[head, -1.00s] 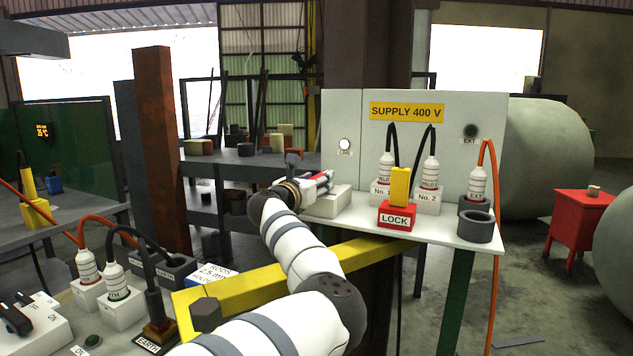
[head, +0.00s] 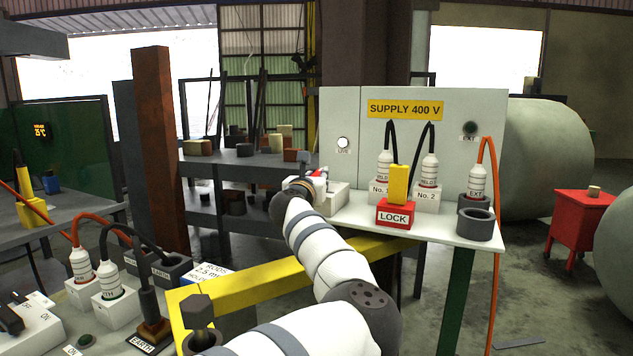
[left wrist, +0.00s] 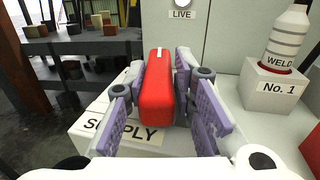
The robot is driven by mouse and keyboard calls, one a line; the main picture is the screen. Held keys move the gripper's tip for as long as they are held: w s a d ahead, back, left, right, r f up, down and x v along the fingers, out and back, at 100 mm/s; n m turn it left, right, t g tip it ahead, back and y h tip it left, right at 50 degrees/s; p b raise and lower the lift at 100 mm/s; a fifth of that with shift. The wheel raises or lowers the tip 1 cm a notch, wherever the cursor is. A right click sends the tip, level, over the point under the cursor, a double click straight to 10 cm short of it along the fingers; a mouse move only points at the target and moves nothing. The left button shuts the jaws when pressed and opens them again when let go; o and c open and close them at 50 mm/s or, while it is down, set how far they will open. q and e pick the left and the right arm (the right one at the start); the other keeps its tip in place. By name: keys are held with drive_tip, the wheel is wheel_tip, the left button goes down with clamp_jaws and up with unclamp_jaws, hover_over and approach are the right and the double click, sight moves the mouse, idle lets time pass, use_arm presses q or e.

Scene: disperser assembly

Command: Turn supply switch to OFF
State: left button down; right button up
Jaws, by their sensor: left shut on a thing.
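The supply switch is a white box (head: 334,200) at the left end of the supply table, labelled SUPPLY in the left wrist view. Its red handle (left wrist: 158,85) has a white mark on top and stands between the purple finger pads. My left gripper (left wrist: 160,95) is shut on this handle. In the head view, my left gripper (head: 318,181) is at the switch, and my wrist hides much of it. The white LIVE lamp (head: 343,143) on the panel above looks lit. My right gripper is not in view.
To the right on the table stand the WELD plugs, a yellow piece in a red LOCK block (head: 393,214), an EXT plug (head: 477,182) and a dark ring (head: 475,226). A yellow beam (head: 245,285) runs below my left arm. A rusty column (head: 161,150) stands left.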

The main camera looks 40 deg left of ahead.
use_arm(q)
drive_tip(key=n+g+y, duration=0.1)
drive_tip(key=g+y, duration=0.1)
drive_tip(key=n+g+y+b, duration=0.1)
drive_tip(key=n+y, duration=0.1)
drive_tip(key=n+g+y, duration=0.2)
drive_tip(key=shift+w+d+f+g+b, duration=0.2)
drive_tip(key=shift+w+d+g+b, duration=0.1)
drive_tip(key=shift+w+d+b, duration=0.1)
drive_tip(key=shift+w+f+n+g+y+b, duration=0.15)
drive_tip(key=shift+n+g+y+b, duration=0.65)
drive_tip(key=shift+n+g, duration=0.4)
drive_tip(key=shift+r+n+g+b, duration=0.2)
drive_tip(key=shift+n+g+b, duration=0.15)
drive_tip(key=shift+g, duration=0.55)
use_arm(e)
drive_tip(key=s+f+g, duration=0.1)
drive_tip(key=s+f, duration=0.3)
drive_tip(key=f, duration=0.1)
use_arm(q)
drive_tip(key=c, duration=1.4)
unclamp_jaws()
drive_tip(key=shift+r, duration=0.1)
drive_tip(key=v, duration=1.2)
drive_tip(key=shift+f, duration=0.25)
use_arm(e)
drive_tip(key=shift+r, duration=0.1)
